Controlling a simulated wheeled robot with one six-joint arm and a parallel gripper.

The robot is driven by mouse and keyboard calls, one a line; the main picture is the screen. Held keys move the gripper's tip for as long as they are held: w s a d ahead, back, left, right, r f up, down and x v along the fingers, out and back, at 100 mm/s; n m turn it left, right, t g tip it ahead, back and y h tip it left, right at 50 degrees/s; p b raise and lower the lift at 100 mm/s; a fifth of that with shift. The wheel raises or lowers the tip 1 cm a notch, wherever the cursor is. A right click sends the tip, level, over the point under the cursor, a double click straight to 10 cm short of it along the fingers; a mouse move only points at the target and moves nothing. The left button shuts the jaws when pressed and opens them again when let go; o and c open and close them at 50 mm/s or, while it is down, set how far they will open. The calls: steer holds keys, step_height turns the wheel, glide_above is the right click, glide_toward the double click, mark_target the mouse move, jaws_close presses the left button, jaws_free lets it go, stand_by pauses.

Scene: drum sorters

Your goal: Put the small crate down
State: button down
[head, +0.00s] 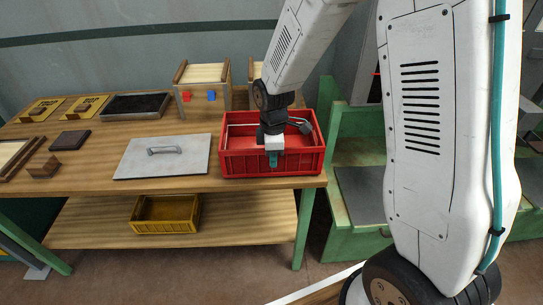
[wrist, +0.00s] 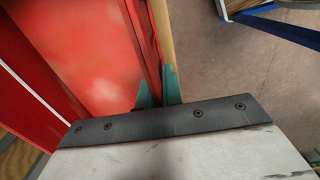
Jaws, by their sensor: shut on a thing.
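A red crate (head: 243,165) with slatted walls is at the right end of the wooden workbench, close to its front edge. It looks level and empty; I cannot tell whether its base touches the top or is just above it. My gripper (head: 273,159) points down at the crate's front wall and is shut on it. In the wrist view the teal fingers (wrist: 158,90) pinch the rim of the red wall (wrist: 95,50). A smaller yellow crate (head: 165,226) sits on the lower shelf.
The workbench (head: 80,185) also carries a grey lidded plate (head: 160,158), a dark tray (head: 136,105), a wooden box (head: 203,90) and small blocks. A green bench (head: 352,150) stands at right.

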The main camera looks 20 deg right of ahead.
steer(key=c, duration=1.6)
jaws_free()
steer(key=shift+f, duration=0.1)
steer(key=shift+o, duration=0.2)
